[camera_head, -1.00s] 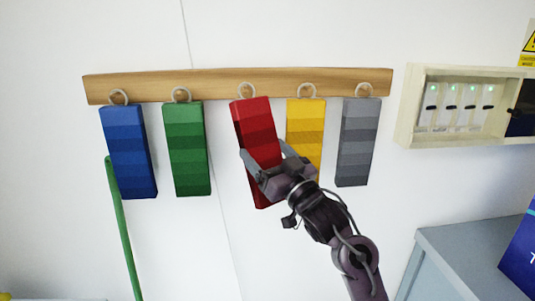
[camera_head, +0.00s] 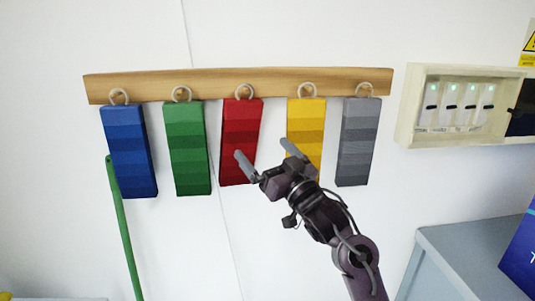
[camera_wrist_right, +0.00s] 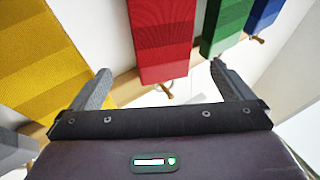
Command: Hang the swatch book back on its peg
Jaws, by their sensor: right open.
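The red swatch book (camera_head: 241,135) hangs by its ring from the middle of the wooden peg rail (camera_head: 215,86), nearly upright. Blue (camera_head: 129,150), green (camera_head: 187,148), yellow (camera_head: 305,122) and grey (camera_head: 358,140) books hang on either side of it. My right gripper (camera_head: 266,148) is open and empty. In the right wrist view the red book (camera_wrist_right: 161,35) shows beyond and between the open fingers (camera_wrist_right: 165,88), apart from both. My left gripper is not in view.
A cream wall box (camera_head: 408,110) with green-lit units is mounted right of the rail. A green pole (camera_head: 123,230) leans at the left. The wall below the books is mostly clear.

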